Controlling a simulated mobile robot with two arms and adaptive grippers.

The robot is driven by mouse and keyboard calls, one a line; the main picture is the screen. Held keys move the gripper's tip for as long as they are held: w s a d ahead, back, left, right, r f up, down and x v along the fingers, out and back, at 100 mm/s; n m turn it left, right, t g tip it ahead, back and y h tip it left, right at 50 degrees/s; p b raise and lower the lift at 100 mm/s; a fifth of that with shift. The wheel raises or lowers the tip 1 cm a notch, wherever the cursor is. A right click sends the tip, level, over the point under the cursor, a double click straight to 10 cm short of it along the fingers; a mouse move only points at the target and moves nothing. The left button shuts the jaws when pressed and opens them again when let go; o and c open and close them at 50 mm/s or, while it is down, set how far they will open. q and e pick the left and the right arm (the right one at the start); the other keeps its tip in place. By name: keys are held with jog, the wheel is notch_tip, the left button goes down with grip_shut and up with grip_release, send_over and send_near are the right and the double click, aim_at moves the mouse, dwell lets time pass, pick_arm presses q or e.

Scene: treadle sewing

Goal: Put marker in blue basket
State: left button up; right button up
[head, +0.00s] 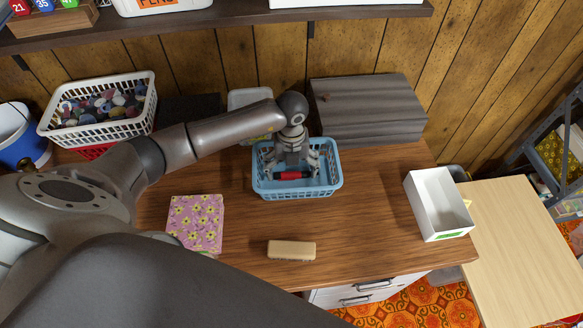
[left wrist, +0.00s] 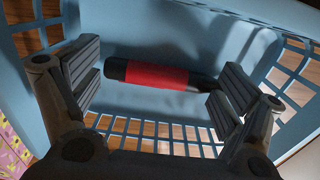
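The blue basket (head: 300,192) stands on the wooden desk near its back edge. The marker (head: 293,175), black with a red middle, lies inside it. In the left wrist view the marker (left wrist: 158,75) lies lengthwise across the gap between my fingers, over the basket's pale blue floor (left wrist: 150,106). My left gripper (head: 296,165) reaches down into the basket from above. Its fingers (left wrist: 160,88) are spread wide, one near each end of the marker, and do not look closed on it. My right gripper is not in view.
A grey box (head: 368,110) stands behind the basket, with a pale container (head: 250,98) at back left. A white basket of caps (head: 100,128) is far left. A flowered pink book (head: 195,222), a tan brush (head: 291,250) and a white box (head: 437,205) surround open desk.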

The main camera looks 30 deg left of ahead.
aim_at(291, 172)
pick_arm(q)
jog(key=shift+r, duration=0.15)
jog(key=shift+r, duration=0.3)
notch_tip(291, 172, up, 12)
jog(key=b, duration=0.1)
jog(key=shift+f+b, duration=0.25)
jog(key=shift+b, duration=0.05)
jog(key=shift+f, duration=0.1)
dwell(0.4)
